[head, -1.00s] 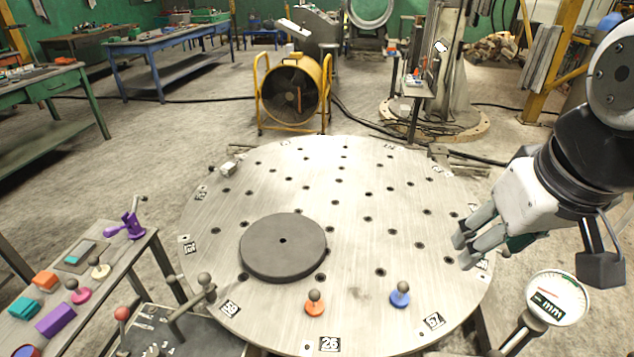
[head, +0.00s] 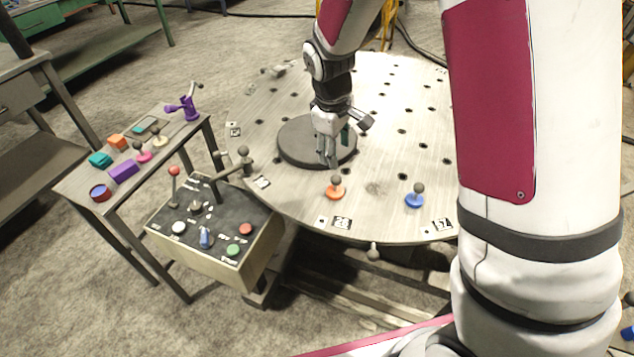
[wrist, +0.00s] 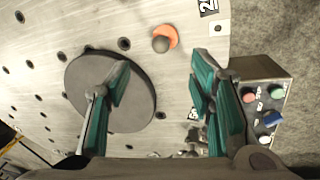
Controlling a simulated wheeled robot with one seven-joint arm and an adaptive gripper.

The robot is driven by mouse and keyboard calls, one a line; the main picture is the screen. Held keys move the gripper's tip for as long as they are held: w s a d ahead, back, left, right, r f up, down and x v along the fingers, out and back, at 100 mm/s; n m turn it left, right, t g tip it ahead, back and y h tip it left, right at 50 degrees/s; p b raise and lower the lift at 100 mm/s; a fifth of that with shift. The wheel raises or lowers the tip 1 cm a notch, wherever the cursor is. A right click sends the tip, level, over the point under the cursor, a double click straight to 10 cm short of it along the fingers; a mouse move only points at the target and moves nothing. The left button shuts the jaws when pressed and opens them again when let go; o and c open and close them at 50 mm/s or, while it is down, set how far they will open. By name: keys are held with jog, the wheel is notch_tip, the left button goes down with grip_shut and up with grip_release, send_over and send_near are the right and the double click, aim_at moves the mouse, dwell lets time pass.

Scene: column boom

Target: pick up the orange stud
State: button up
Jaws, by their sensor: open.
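The orange stud (head: 335,188), an orange disc with a grey ball on top, stands upright on the round metal table (head: 392,110) near its front edge. In the wrist view the orange stud (wrist: 165,38) shows beyond the fingertips, between the two fingers' lines. My gripper (head: 343,140) is open and empty, over the dark disc's right side, behind and left of the stud in the head view. In the wrist view my gripper (wrist: 160,85) has teal finger pads spread wide. Nothing touches the stud.
The dark grey disc (head: 295,143) lies on the table beside the stud. A blue stud (head: 415,195) stands to the right. A control box (head: 205,262) with buttons and levers is at the front left. A side bench (head: 75,182) holds several coloured pieces.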

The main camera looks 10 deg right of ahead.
aim_at(336, 177)
jog(key=f, duration=0.5)
jog(key=w+f, duration=0.1)
jog(key=f, duration=0.2)
jog(key=shift+w+d+f, duration=0.1)
jog(key=shift+d+f, duration=0.1)
jog(key=shift+f, duration=0.05)
jog(key=shift+w+d+f, duration=0.15)
jog(key=shift+w+f, duration=0.05)
jog(key=shift+f, duration=0.75)
jog(key=shift+w+d+f, duration=0.2)
jog(key=shift+f, duration=0.7)
jog(key=shift+w+d+f, duration=0.15)
jog(key=shift+w+f, duration=0.05)
jog(key=shift+f, duration=0.75)
grip_shut()
